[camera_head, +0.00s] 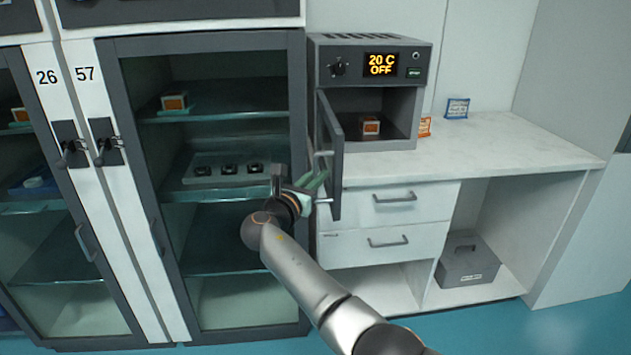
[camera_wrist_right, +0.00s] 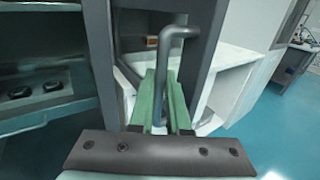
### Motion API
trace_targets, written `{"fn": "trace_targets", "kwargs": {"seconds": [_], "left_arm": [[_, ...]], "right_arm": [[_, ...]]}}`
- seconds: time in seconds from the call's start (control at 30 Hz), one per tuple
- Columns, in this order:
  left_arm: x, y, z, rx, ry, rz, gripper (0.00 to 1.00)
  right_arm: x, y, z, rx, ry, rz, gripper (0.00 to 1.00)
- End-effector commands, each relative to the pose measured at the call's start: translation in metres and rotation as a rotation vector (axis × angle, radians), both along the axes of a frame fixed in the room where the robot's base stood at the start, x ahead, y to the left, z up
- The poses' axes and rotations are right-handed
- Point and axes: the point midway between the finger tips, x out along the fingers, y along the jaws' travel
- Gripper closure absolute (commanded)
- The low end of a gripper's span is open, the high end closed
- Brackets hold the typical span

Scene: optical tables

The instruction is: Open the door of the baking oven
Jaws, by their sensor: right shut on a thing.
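The baking oven (camera_head: 374,56) stands on the white counter, its display reading 20 C OFF. Its door (camera_head: 331,158) is swung well open toward the left, and the inside shows a small orange-and-white box (camera_head: 369,126). My right gripper (camera_head: 318,185) is at the door's outer side, shut on the door handle (camera_head: 322,155). In the right wrist view, the green fingers (camera_wrist_right: 160,100) stand on either side of the bent grey handle bar (camera_wrist_right: 172,60). My left gripper is not in view.
Tall cabinets with glass doors (camera_head: 215,250) stand close on the left, beside my right gripper. Small orange and blue cards (camera_head: 457,108) stand on the counter (camera_head: 490,150). Drawers (camera_head: 388,218) and a grey box (camera_head: 467,262) are below. The counter's right part is clear.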

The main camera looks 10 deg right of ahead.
Motion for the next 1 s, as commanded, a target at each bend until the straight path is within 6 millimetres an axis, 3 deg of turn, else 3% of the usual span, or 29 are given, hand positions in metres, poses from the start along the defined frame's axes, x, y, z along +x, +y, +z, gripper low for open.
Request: {"fn": "trace_targets", "kwargs": {"seconds": [0.53, 0.57, 0.8, 1.0], "left_arm": [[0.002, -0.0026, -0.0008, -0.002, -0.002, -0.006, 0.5], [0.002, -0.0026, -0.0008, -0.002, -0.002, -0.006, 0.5], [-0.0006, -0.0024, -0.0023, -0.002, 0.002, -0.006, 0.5], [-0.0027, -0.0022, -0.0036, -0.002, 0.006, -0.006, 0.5]], "right_arm": [[-0.001, 0.0004, 0.0006, -0.003, -0.001, -0.012, 1.0], [-0.001, 0.0005, 0.0005, -0.003, -0.001, -0.012, 0.84], [-0.0009, 0.0005, 0.0003, -0.003, 0.0, -0.011, 0.57], [-0.0007, 0.0003, 0.0001, -0.001, 0.0, -0.011, 0.55]]}}
